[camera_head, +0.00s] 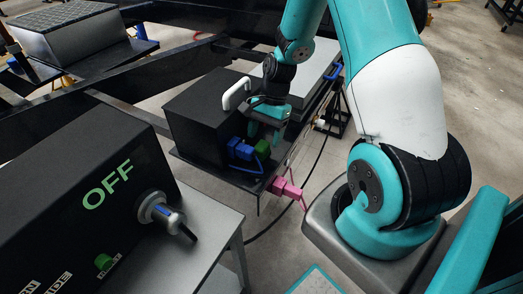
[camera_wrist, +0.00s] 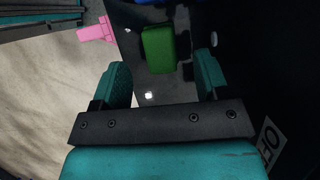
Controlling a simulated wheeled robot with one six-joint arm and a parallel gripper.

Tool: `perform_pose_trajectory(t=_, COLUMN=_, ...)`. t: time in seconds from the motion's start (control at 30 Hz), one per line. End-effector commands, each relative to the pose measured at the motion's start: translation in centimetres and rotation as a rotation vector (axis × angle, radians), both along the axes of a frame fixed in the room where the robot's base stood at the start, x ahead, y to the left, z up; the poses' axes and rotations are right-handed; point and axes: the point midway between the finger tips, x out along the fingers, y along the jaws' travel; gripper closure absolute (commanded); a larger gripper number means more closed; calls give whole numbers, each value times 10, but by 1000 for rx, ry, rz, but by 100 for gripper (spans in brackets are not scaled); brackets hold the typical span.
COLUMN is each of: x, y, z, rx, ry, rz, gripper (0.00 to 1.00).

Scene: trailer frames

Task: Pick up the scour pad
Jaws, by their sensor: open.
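The scour pad appears to be the green block (camera_wrist: 158,48) in the wrist view, lying on a dark surface beyond my fingertips. In the head view the green block (camera_head: 262,150) sits at the front of a dark shelf, just right of a blue item (camera_head: 240,150). My gripper (camera_wrist: 163,77) is open and empty, its two teal fingers spread wider than the block, which lies ahead of the gap. In the head view my gripper (camera_head: 267,116) is above and behind the block. I cannot tell the exact gap between them.
A black box (camera_head: 200,115) with a white handle (camera_head: 236,94) stands left of my gripper. A pink item (camera_head: 284,188) is at the shelf's front edge; it also shows in the wrist view (camera_wrist: 97,32). A black box marked OFF (camera_head: 70,205) stands near left.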

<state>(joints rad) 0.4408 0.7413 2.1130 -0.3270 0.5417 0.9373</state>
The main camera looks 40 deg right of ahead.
Motion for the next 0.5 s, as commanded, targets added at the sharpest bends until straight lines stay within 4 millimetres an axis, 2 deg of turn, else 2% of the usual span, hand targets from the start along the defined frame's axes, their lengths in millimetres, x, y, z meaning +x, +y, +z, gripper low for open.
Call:
perform_pose_trajectory(t=0.2, x=-5, y=13, z=-32, rx=3, ry=5, rz=2, gripper=32)
perform_pose_trajectory(t=0.5, x=-5, y=16, z=-39, rx=1, ry=1, rz=0, gripper=32)
